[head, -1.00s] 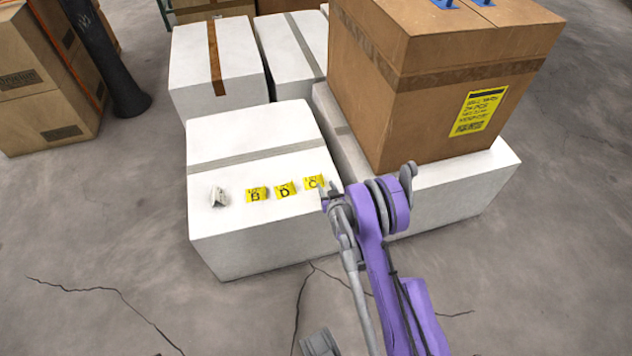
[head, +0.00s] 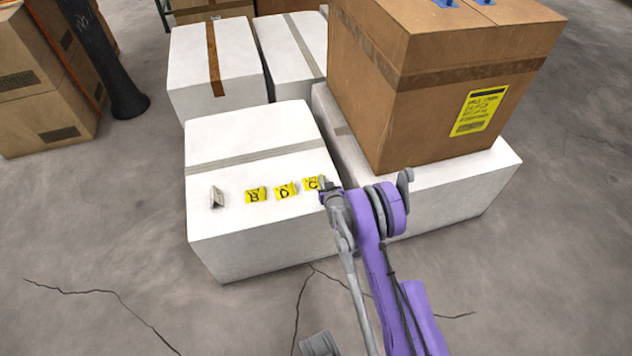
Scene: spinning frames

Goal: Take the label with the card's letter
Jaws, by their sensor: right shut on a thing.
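Three yellow labels lie in a row on top of the front white box (head: 262,240): label B (head: 256,195), label D (head: 286,190) and label C (head: 311,184). A small whitish folded card (head: 217,197) stands to the left of the row; I cannot read a letter on it. My right gripper (head: 322,186) is shut on the right edge of label C, which still appears to be at the box top. The fingers partly hide that edge. My left gripper does not show.
A large brown carton (head: 430,115) stands on a white box (head: 465,195) just behind and right of my right arm. More white boxes (head: 215,75) stand at the back. A dark post (head: 105,65) rises at left. Floor in front is clear.

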